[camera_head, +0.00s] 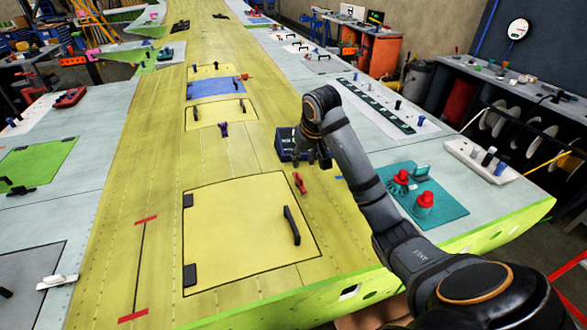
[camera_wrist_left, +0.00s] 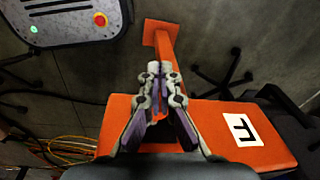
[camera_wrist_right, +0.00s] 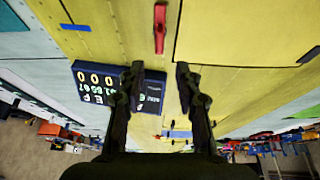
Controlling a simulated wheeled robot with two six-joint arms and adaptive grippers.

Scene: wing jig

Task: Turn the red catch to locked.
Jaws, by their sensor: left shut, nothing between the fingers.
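The red catch (camera_head: 300,182) is a small lever on the yellow wing skin, just outside the upper right corner of the large yellow hatch panel (camera_head: 235,235). In the right wrist view the red catch (camera_wrist_right: 160,28) stands lengthwise beside the hatch's edge line, ahead of the fingertips. My right gripper (camera_head: 314,160) is above the wing, just beyond the catch. Its fingers (camera_wrist_right: 158,75) are apart with nothing between them, and the catch is not touched. My left gripper (camera_wrist_left: 160,70) is shut and empty, away from the wing over the floor; it is outside the head view.
A dark blue box with a number display (camera_wrist_right: 95,85) sits close to my right fingers. The hatch has a black handle (camera_head: 291,225). A teal mat (camera_head: 440,198) with red-topped items lies to the right. An orange stand (camera_wrist_left: 215,115) is below my left gripper.

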